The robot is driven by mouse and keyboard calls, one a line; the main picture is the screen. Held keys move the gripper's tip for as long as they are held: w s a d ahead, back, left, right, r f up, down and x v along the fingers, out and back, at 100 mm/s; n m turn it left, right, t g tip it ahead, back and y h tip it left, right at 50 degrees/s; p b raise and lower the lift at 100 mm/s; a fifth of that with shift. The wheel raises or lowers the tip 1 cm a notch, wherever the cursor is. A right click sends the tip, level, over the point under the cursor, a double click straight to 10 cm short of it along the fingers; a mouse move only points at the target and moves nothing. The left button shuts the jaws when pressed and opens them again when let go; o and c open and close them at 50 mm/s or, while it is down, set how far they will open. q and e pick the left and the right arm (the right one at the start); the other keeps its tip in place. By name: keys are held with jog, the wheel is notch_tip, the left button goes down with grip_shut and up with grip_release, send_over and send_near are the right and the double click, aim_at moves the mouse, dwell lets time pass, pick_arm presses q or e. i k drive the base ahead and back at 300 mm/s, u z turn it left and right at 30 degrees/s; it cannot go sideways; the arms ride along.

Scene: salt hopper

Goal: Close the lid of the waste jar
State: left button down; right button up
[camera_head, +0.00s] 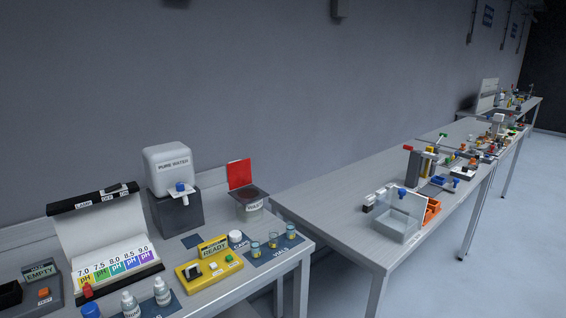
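The waste jar (250,213) is a clear jar with a dark rim and a pale label. It stands at the back right of the near bench, right of the pure water dispenser. Its red lid (240,174) stands up, tilted open behind the rim, so the jar's mouth is uncovered. Neither of my grippers shows in the head view.
The pure water dispenser (168,170) stands on a dark block left of the jar. In front are a yellow READY device (208,268), a white cap (236,238) and several vials (273,240). A pH chart box (110,245) is at left. A gap separates the second bench (335,205).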

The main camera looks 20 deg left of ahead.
aim_at(239, 172)
jog(key=z, duration=0.55)
jog(key=i, duration=0.85)
jog(key=z, duration=0.25)
